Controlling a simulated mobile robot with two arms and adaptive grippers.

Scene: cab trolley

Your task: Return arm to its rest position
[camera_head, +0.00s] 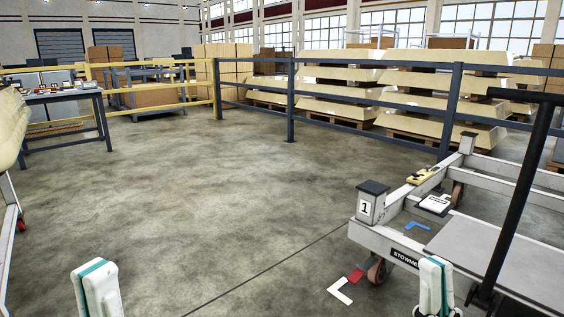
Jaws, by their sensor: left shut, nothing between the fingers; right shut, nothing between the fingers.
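A white part of my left arm with a teal band (98,288) rises at the bottom edge, left of centre. A similar white part of my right arm with a teal band (435,287) rises at the bottom right, in front of the trolley. No gripper fingers show in this view, so both grippers are out of sight.
A pale trolley frame (359,232) with a post marked 1, a grey plate (500,258) and a black upright handle (516,195) stands at the right. A dark railing (289,100) crosses behind. A table (62,96) stands at the left. The middle floor is clear.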

